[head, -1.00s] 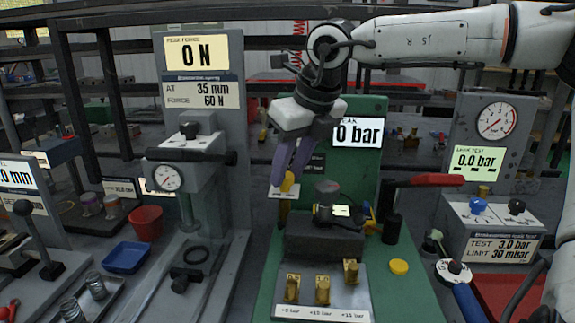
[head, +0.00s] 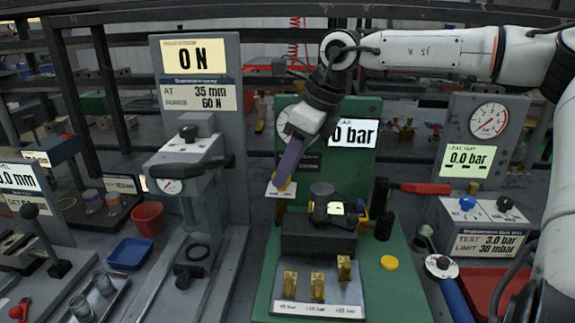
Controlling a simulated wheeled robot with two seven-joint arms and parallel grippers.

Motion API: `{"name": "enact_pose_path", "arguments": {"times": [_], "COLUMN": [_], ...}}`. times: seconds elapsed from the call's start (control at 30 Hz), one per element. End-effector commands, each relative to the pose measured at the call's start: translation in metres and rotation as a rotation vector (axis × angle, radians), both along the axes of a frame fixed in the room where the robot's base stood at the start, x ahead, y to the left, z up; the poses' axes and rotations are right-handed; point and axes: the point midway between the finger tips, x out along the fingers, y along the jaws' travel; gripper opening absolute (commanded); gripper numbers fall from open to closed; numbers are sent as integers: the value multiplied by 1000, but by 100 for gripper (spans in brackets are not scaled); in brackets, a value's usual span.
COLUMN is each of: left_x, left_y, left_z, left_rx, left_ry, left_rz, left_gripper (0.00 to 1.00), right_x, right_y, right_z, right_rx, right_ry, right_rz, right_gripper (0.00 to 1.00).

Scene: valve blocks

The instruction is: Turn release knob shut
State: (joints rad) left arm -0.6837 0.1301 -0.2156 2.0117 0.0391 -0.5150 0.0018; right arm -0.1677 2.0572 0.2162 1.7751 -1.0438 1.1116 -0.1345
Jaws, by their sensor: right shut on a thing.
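The release knob (head: 281,185) is a small yellow knob above a white label plate, on the left side of the green test stand (head: 262,290). My right gripper (head: 283,180) reaches down from above, its purple fingers shut on the knob. The fingers are seen edge-on, one in front of the other, and hide most of the knob. The valve (head: 322,204) sits on a dark block to the right of my gripper. My left gripper is not in view.
A red-handled lever (head: 432,188) stands right of the valve. Brass fittings (head: 317,286) stand on a tray in front. A yellow button (head: 389,263) lies right of them. A force press (head: 190,165) stands to the left, a leak-test unit (head: 485,225) to the right.

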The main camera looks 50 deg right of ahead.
Motion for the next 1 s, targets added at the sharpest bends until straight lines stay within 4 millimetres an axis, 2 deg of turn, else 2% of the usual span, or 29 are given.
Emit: {"name": "enact_pose_path", "arguments": {"times": [0.27, 0.3, 0.4, 0.77, 0.87, 1.0], "left_x": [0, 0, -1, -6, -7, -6], "left_y": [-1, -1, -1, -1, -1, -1], "left_z": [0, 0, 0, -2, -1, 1], "left_rx": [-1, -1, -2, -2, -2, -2], "left_ry": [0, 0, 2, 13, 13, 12], "left_rz": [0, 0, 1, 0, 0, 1], "left_gripper": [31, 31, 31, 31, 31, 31], "right_x": [1, 1, 1, -1, -5, -14], "right_y": [0, 0, 0, -1, -3, -7], "right_z": [2, 2, 1, 6, 18, 44], "right_rx": [-2, -2, -2, 0, -2, -2], "right_ry": [-5, -5, -5, -5, -6, -8], "right_rz": [2, 2, 1, 0, -1, -2], "right_gripper": [7, 32, 48, 48, 48, 48]}}
